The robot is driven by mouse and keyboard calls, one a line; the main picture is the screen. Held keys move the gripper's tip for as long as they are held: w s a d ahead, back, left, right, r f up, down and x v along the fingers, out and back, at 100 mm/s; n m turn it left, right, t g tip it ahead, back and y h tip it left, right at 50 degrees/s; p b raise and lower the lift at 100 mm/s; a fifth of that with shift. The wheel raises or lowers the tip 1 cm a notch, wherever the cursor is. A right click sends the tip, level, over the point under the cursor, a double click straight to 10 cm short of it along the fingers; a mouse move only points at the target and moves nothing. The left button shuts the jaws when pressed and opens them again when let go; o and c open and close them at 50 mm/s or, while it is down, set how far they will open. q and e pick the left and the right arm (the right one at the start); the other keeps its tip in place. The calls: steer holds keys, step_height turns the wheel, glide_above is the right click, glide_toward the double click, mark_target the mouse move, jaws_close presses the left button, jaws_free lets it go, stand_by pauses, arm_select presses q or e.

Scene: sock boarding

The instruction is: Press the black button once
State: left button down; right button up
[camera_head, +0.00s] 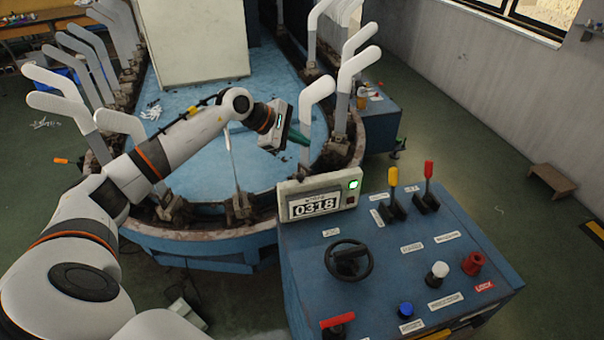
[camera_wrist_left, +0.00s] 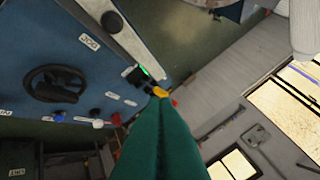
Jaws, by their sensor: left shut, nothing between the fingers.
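My left gripper (camera_head: 299,137) is shut and empty, with dark green fingers. It is in the air above and behind the control console (camera_head: 400,250), apart from it. Its shut fingers (camera_wrist_left: 160,110) fill the lower middle of the left wrist view. The counter box (camera_head: 320,196) on the console's back left edge reads 0318 and has a lit green lamp (camera_head: 353,184). A small dark spot (camera_head: 350,200) below the lamp may be the black button; it is too small to tell. A round black part (camera_wrist_left: 112,20) shows by the box in the left wrist view. My right gripper is out of view.
The console carries a black handwheel (camera_head: 348,261), yellow (camera_head: 393,178) and red (camera_head: 428,170) levers, and white (camera_head: 440,269), blue (camera_head: 405,310) and red (camera_head: 473,263) knobs. White sock forms (camera_head: 317,90) stand around the blue machine behind. The floor at right is mostly clear.

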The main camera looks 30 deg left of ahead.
mark_target(300, 178)
arm_select(q)
steer(key=shift+s+a+r+y, duration=0.1)
steer(key=shift+a+y, duration=0.2)
steer(key=shift+a, duration=0.45)
step_height(300, 178, down, 8)
steer(key=b, duration=0.4)
steer(key=shift+f+b, duration=0.45)
steer(key=shift+f, duration=0.05)
steer(key=shift+r, duration=0.1)
stand_by(0.5)
stand_by(0.8)
